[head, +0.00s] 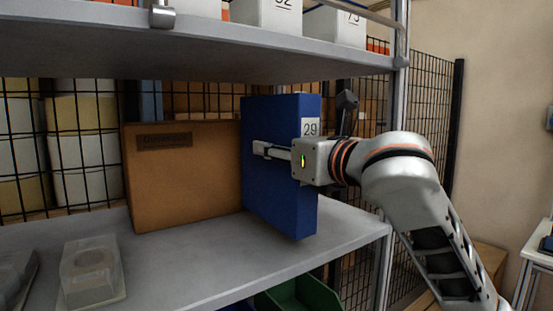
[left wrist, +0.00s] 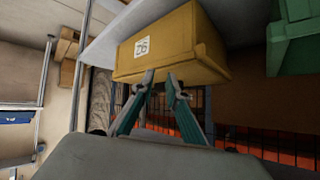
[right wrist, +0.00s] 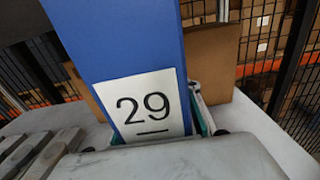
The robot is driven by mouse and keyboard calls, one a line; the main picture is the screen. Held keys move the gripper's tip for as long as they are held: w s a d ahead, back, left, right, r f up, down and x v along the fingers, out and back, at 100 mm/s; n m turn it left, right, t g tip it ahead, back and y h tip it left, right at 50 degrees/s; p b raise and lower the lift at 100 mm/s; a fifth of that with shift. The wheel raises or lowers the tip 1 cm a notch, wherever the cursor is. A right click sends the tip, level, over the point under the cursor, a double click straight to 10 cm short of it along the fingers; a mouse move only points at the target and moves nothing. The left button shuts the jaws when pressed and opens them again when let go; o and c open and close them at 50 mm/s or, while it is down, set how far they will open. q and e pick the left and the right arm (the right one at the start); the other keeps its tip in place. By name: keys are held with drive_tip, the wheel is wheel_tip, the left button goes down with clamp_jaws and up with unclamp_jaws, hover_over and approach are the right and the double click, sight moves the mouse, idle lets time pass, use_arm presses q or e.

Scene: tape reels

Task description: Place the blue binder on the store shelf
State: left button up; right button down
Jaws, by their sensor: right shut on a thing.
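The blue binder (head: 280,180) stands upright at the grey store shelf (head: 200,268), right of a cardboard box (head: 185,180). Its white label with 29 faces out; I see the label (right wrist: 148,103) large in the right wrist view. My right gripper (head: 268,151) is shut on the binder, with a finger along its broad left side. I cannot tell whether the binder's lower edge touches the shelf.
An upper shelf (head: 200,50) with white bins hangs above the binder. A metal post (head: 399,80) stands at the right, and wire mesh (head: 30,150) closes the back. A green bin (head: 300,292) is below.

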use_arm(q)
drive_tip(key=shift+s+a, duration=0.1)
drive_tip(key=shift+a, duration=0.05)
use_arm(e)
wheel_tip(320, 180, down, 2)
drive_tip(key=shift+f, duration=0.2)
use_arm(q)
drive_tip(key=shift+s+a+f, duration=0.1)
drive_tip(key=shift+a, duration=0.05)
use_arm(e)
drive_tip(key=c, duration=1.4)
unclamp_jaws()
drive_tip(key=shift+f, duration=0.15)
drive_tip(key=shift+c, duration=0.2)
use_arm(q)
drive_tip(key=shift+w+d+r+b, duration=0.45)
drive_tip(key=shift+w+d+b, duration=0.15)
drive_tip(key=shift+d, duration=0.2)
use_arm(e)
drive_tip(key=v, duration=1.2)
